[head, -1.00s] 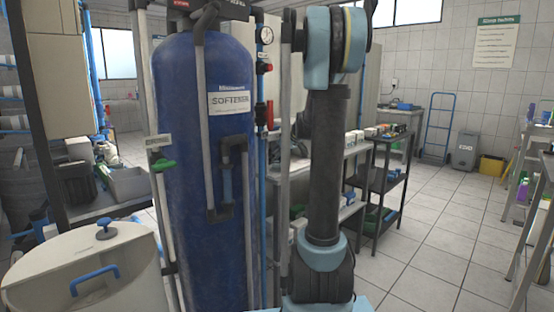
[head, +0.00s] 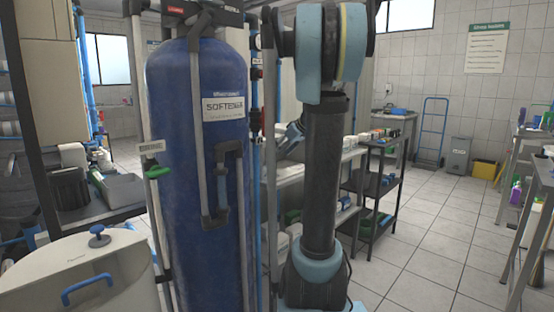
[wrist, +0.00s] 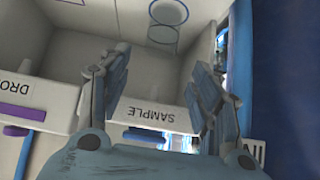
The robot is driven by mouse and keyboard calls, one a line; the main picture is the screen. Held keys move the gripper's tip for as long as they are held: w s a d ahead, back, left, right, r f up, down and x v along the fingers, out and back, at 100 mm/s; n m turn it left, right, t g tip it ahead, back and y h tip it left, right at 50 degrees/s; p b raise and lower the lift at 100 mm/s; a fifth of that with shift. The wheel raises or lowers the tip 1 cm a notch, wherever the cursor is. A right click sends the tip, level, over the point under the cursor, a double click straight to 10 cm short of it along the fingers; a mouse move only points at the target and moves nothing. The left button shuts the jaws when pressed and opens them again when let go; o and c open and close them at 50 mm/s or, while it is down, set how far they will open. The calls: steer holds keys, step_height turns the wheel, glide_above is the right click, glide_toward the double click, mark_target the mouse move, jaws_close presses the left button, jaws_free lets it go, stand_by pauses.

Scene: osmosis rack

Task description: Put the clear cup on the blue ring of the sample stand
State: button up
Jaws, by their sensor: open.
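In the wrist view, my gripper (wrist: 160,62) is open and empty, with its two fingers spread wide. Beyond the fingertips, near the top edge, a see-through cylinder outline with two blue-grey rims (wrist: 163,34) looks like the clear cup. It is apart from the fingers. Part of another bluish ring (wrist: 70,1) is cut off at the top left; I cannot tell whether it is the stand's blue ring. A pale front labelled SAMPLE (wrist: 156,114), upside down, lies between the fingers. In the head view, my arm hides most of the gripper area.
A pale DRO... label (wrist: 22,90) with a purple strip is left of the fingers in the wrist view; a dark blue surface (wrist: 288,70) is close at right. In the head view, the blue softener tank (head: 195,180) stands beside my arm. Tiled floor (head: 420,250) is open at right.

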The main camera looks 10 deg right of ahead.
steer(key=v, duration=0.2)
steer(key=shift+s+d+r, duration=0.1)
steer(key=shift+s+r, duration=0.1)
steer(key=shift+s, duration=0.05)
steer(key=s+a+f+m+g+h, duration=0.1)
steer(key=s+a+f+m+g, duration=0.3)
steer(key=s, duration=0.6)
steer(key=s+a+f+n+t+h, duration=0.1)
steer(key=s+a+f, duration=0.2)
steer(key=s+f, duration=0.45)
steer(key=s+d+f+m+g+h, duration=0.1)
steer(key=s+f+m, duration=0.1)
steer(key=s+f, duration=0.4)
steer(key=s+d+f+m+g+h, duration=0.1)
steer(key=s+d+f+m+h, duration=0.1)
steer(key=s+f, duration=0.5)
steer(key=s, duration=0.6)
steer(key=shift+s, duration=0.4)
steer(key=shift+w, duration=0.1)
